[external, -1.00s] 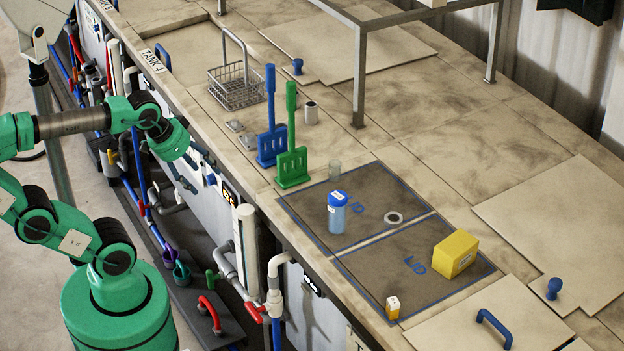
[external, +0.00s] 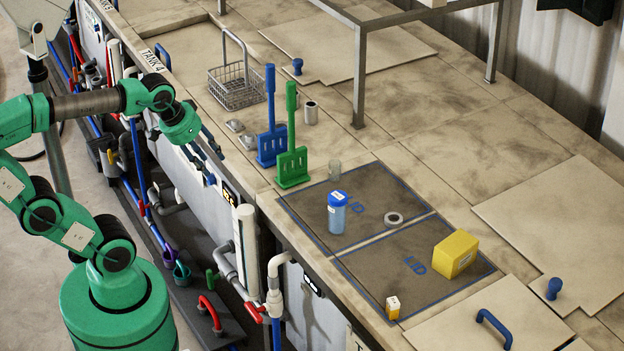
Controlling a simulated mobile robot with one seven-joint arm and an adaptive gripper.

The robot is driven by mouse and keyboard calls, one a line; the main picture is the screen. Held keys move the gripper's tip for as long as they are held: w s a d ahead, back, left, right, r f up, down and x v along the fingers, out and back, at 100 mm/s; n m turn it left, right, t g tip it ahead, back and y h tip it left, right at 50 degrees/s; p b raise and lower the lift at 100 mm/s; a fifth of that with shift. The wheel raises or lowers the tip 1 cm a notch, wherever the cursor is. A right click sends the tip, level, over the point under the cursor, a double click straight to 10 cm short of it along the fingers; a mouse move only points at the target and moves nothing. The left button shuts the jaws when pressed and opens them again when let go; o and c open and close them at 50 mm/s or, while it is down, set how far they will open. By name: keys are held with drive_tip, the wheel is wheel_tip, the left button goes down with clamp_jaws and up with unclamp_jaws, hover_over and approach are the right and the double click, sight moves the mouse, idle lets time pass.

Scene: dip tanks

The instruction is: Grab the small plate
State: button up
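My gripper (external: 215,168) is at the end of the green arm, above the front edge of the counter near the tank 4 label. Its two dark fingers appear spread apart with nothing between them. They are small and dark against the pipes behind. Two small flat metallic pieces, one (external: 235,125) and another (external: 249,141), lie on the counter beside the wire basket, to the right of my gripper. I cannot tell for certain which thing is the small plate. Larger flat tan plates, one (external: 545,225) at the right, also lie on the counter.
A wire basket (external: 236,92), a blue paddle (external: 271,145) and a green paddle (external: 292,165) stand close by. A blue-capped bottle (external: 337,215), a grey ring (external: 394,219) and a yellow box (external: 455,254) are on the dark lid area. A metal frame (external: 360,75) stands behind.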

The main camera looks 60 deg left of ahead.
drive_tip(key=w+a+r+n+g+p, duration=0.1)
drive_tip(key=w+a+r+n+p, duration=0.35)
drive_tip(key=w+a+n, duration=0.55)
drive_tip(key=n+g+p, duration=0.4)
drive_tip(key=n+p, duration=0.6)
drive_tip(key=n, duration=0.6)
hover_over(234, 120)
wheel_tip(234, 120, down, 14)
drive_tip(key=shift+s+d+f, duration=0.1)
drive_tip(key=shift+f+p, duration=0.35)
drive_tip(key=shift+f, duration=3.95)
